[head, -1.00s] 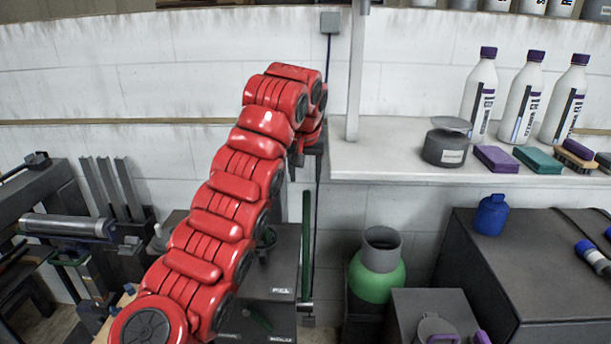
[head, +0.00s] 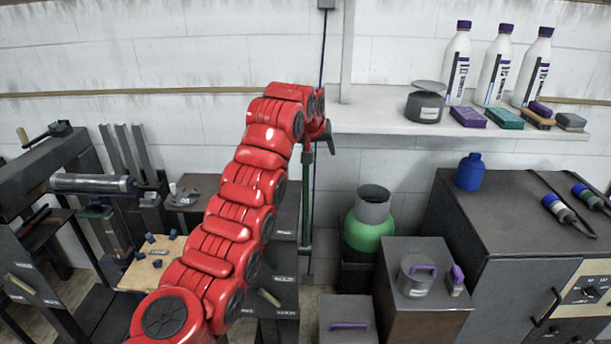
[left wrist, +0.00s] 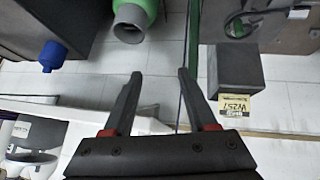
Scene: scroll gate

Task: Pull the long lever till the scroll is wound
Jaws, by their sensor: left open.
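An upright rod (head: 307,190) with a green part stands below my left gripper in the head view; it may be the long lever. A green bar (left wrist: 194,40), perhaps the same rod, shows beyond the fingers in the left wrist view. My left gripper (head: 329,142) is at the end of the red arm, beside the shelf's left end. In the left wrist view the left gripper (left wrist: 157,75) is open, with nothing held between its fingers. I cannot make out a scroll for certain. My right gripper is not in view.
A wall shelf (head: 400,122) bears bottles, a pot and sponges. Below it stand a green canister (head: 366,230), a box with a grey pot (head: 416,275) and a dark cabinet (head: 500,220) with a blue bottle (head: 470,172). A bench with a metal cylinder (head: 93,184) is at left.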

